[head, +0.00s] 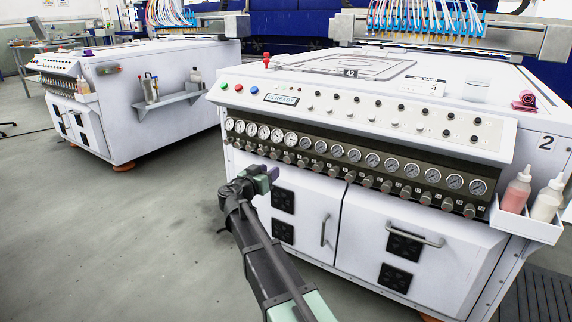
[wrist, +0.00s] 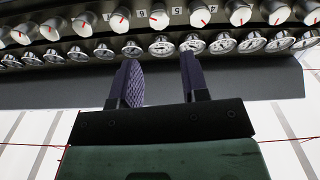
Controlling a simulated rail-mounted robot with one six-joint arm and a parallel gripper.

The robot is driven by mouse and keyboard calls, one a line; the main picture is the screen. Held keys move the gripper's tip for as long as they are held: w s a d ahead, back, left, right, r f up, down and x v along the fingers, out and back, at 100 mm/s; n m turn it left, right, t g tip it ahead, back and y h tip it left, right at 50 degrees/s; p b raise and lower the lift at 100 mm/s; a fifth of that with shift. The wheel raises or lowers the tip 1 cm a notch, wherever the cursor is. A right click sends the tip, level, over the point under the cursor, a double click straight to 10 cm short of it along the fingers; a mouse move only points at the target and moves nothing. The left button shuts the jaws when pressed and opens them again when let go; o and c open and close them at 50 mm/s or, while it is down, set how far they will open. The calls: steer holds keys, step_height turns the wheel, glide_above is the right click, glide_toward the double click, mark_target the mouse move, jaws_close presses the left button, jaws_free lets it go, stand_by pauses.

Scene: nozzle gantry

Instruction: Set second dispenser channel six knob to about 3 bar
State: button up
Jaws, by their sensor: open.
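The second dispenser (head: 310,180) is the white machine marked 2 on the right in the head view. Along its front runs a row of pressure knobs (head: 345,175) below round gauges. In the wrist view the row appears inverted, with silver knobs above the gauges. A label 6 (wrist: 141,13) lies between two knobs; I cannot tell from it alone which is channel six. The knob just right of it (wrist: 159,17) has a red pointer. The gauge needles are too small to read. My gripper (head: 262,178), also in the wrist view (wrist: 159,62), is open and empty, apart from the knobs.
Cabinet doors with handles (head: 324,230) and black vents lie below the knob row. A white tray (head: 525,222) with bottles juts from the right end. Another dispenser (head: 130,85) stands at the left. The floor (head: 110,230) between them is clear.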

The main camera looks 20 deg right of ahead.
mark_target(286, 160)
steer(key=x, duration=1)
steer(key=shift+w+d, duration=0.15)
steer(key=shift+d, duration=0.15)
steer(key=c, duration=0.6)
steer(key=shift+c, duration=0.2)
